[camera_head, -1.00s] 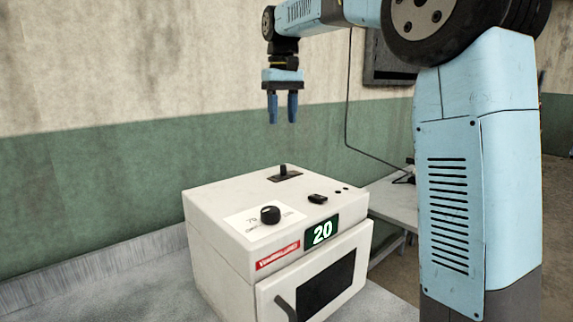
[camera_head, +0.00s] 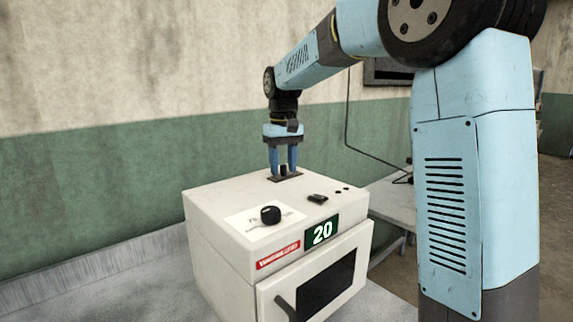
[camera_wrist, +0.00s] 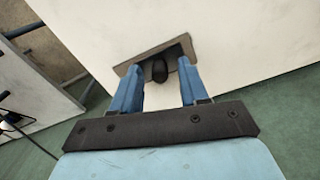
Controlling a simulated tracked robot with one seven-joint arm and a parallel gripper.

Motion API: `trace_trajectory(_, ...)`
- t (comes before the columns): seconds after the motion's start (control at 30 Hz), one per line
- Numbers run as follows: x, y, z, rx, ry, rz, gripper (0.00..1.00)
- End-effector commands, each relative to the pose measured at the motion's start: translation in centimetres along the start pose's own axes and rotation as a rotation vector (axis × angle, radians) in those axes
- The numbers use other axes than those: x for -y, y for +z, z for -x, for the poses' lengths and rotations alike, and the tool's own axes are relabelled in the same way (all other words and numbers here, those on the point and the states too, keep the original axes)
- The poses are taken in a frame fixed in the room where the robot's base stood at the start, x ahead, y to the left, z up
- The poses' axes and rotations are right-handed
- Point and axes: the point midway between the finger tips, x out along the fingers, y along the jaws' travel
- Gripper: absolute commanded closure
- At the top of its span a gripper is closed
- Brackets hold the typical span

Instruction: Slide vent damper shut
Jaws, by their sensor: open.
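The vent damper (camera_head: 283,171) is a small black knob standing in a dark slot plate (camera_head: 294,176) on top of a white steamer box, toward its back edge. In the wrist view the knob (camera_wrist: 159,71) shows between the fingertips, on the grey plate (camera_wrist: 127,66) with a dark opening. My gripper (camera_head: 283,172) points down over the plate with its blue fingers on either side of the knob. It is open. I cannot tell whether either finger touches the knob.
The white box (camera_head: 222,206) has a round black dial (camera_head: 270,214), a small black switch (camera_head: 317,198), a green display reading 20 (camera_head: 322,232) and a front door with a handle (camera_head: 285,307). It stands on a grey counter (camera_head: 130,290). A wall is behind; another table (camera_head: 395,205) is right.

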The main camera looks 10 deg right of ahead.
Motion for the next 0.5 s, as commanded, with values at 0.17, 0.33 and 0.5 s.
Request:
trace_trajectory(0.17, -0.03, -0.01, -0.23, -0.001, 0.000, 0.000, 0.56)
trace_trajectory(0.33, -0.05, -0.01, -0.21, -0.001, 0.000, -0.001, 0.58)
trace_trajectory(0.5, -0.08, 0.00, -0.20, -0.001, 0.000, -0.001, 0.74)
